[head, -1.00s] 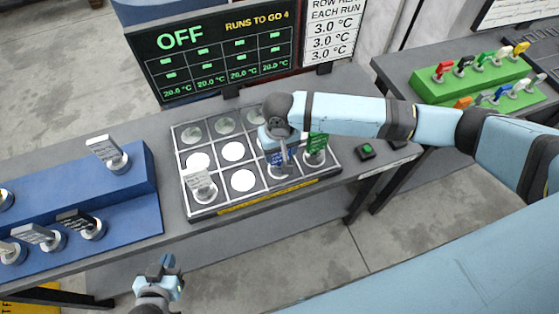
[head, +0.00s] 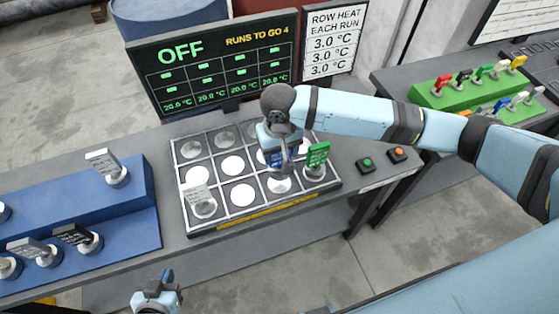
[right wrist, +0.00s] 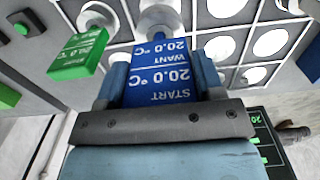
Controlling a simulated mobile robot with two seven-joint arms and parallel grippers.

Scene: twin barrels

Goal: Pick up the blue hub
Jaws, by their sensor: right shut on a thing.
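The blue hub (head: 284,159) has a blue tag, which shows large in the right wrist view (right wrist: 160,75) with "START" and "WANT 20.0 °C" on it. My right gripper (right wrist: 160,85) is shut on this tag, one finger at each side. The hub appears held a little above the gridded plate (head: 237,218), over its front row; the white spot below it is bare. My arm partly hides it in the head view. My left gripper (head: 157,297) is low at the bottom edge, away from the plate; its jaw opening is unclear.
A green-tagged hub (head: 318,155) stands right beside the blue one. A white-tagged hub (head: 203,203) stands at the plate's front left. A blue stepped rack (head: 135,190) with grey hubs is left; a green rack (head: 470,92) is right. A dark display (head: 215,65) stands behind.

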